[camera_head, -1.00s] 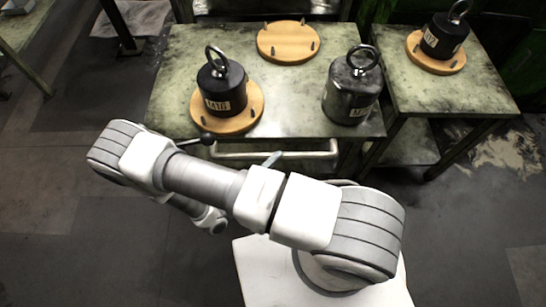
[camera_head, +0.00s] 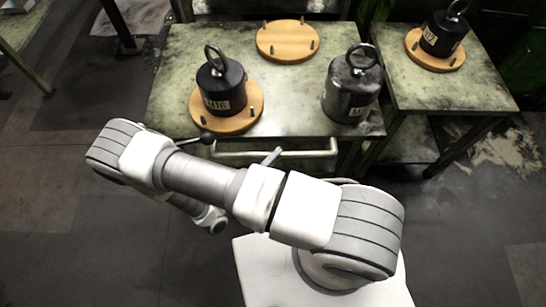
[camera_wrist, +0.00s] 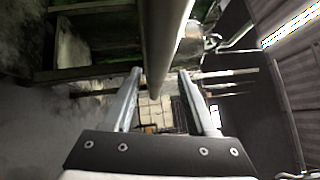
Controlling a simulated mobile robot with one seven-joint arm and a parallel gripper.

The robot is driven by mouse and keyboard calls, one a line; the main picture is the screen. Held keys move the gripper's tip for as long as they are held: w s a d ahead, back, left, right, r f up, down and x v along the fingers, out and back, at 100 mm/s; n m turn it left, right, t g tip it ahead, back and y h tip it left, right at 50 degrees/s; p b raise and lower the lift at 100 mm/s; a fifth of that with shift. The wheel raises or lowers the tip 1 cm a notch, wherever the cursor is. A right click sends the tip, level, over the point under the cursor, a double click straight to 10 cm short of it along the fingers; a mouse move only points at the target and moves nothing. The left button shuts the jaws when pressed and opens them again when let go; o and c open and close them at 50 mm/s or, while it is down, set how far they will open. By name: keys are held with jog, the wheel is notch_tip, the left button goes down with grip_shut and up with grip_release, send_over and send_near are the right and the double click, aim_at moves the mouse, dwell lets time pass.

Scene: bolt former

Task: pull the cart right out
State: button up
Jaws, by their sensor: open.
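The cart (camera_head: 285,118) is a worn, greenish table with a pale handle bar (camera_head: 312,154) along its near edge, in the head view. My gripper is mostly hidden behind my arm in the head view; a small grey tip, likely a finger, shows at the bar. In the wrist view my gripper (camera_wrist: 160,72) is open. The bar (camera_wrist: 163,40) runs between its two fingers in the picture, with gaps on both sides. I cannot tell how deep it sits between them.
On the cart are a black weight (camera_head: 222,88) on a wooden disc (camera_head: 244,121), a dark grey weight (camera_head: 352,92) and an empty wooden disc (camera_head: 288,41). A second table (camera_head: 440,90) with another weight (camera_head: 441,36) stands close on the right. Floor (camera_head: 80,235) at left is clear.

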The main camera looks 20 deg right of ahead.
jog(key=shift+a+f, duration=0.1)
jog(key=shift+a, duration=0.05)
jog(key=v, duration=1.7)
jog(key=shift+s+p, duration=0.15)
jog(key=shift+p, duration=0.25)
jog(key=w+d+r+m+g+y, duration=0.2)
jog(key=w+r+m+g+y, duration=0.15)
jog(key=r+m+g, duration=0.4)
jog(key=w+d+r+m+g+y, duration=0.15)
jog(key=w+r+m+g, duration=0.3)
jog(key=r+m, duration=0.6)
jog(key=s+d+r+m+t+y, duration=0.35)
jog(key=d+r+m+y, duration=0.3)
jog(key=r+m, duration=0.5)
jog(key=s+d+r+m+t+y, duration=0.2)
jog(key=d+r+m+t+y, duration=0.35)
jog(key=d+r+m, duration=0.45)
notch_tip(320, 180, up, 21)
jog(key=a+g+p, duration=0.1)
jog(key=a+p, duration=0.1)
jog(key=p, duration=1.8)
jog(key=shift+r+m, duration=0.2)
jog(key=shift+m, duration=0.15)
